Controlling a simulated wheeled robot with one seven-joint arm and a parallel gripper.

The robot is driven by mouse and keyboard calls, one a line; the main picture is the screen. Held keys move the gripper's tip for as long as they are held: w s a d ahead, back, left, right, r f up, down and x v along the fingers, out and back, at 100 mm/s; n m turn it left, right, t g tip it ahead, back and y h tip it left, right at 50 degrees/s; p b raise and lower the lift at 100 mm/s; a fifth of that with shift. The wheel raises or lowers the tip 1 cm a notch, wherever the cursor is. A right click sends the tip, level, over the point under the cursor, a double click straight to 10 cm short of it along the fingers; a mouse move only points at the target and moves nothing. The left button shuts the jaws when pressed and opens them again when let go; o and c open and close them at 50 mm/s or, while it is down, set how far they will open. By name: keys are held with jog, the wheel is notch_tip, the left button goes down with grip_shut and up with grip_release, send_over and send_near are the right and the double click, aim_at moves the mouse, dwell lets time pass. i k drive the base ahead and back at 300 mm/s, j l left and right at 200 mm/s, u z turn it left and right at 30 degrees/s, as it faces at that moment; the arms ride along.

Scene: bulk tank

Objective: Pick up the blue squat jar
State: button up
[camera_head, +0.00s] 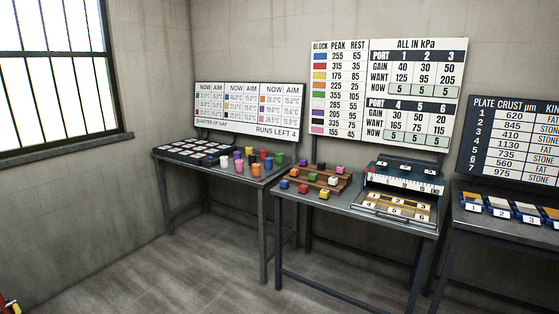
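Several small coloured jars stand upright on the right part of the left table (262,183). Some jars partly hide others. My gripper is not in view.
A dark tray of pale pads (197,150) covers the left table's left part. The middle table (343,207) bears coloured blocks on a stepped wooden rack (318,178) and a numbered console (398,190). A third table stands at right. Floor in front (185,265) is clear.

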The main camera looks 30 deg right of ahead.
aim_at(268, 161)
jog(key=i+u, duration=0.15)
jog(key=i, duration=1.95)
jog(key=i+z, duration=0.15)
jog(key=i, duration=0.35)
jog(key=i+j+z, duration=0.15)
jog(key=i, duration=0.3)
jog(key=i+j+z, duration=0.15)
jog(key=i, duration=0.35)
jog(key=i+j+z, duration=0.1)
jog(key=i, duration=0.35)
jog(key=i+j+z, duration=0.15)
jog(key=i+j, duration=0.15)
jog(key=i, duration=0.15)
jog(key=k+l+z, duration=0.1)
jog(key=k+l, duration=0.3)
jog(key=l+z, duration=0.15)
jog(key=z, duration=1.45)
jog(key=i+j, duration=0.05)
jog(key=j, duration=0.05)
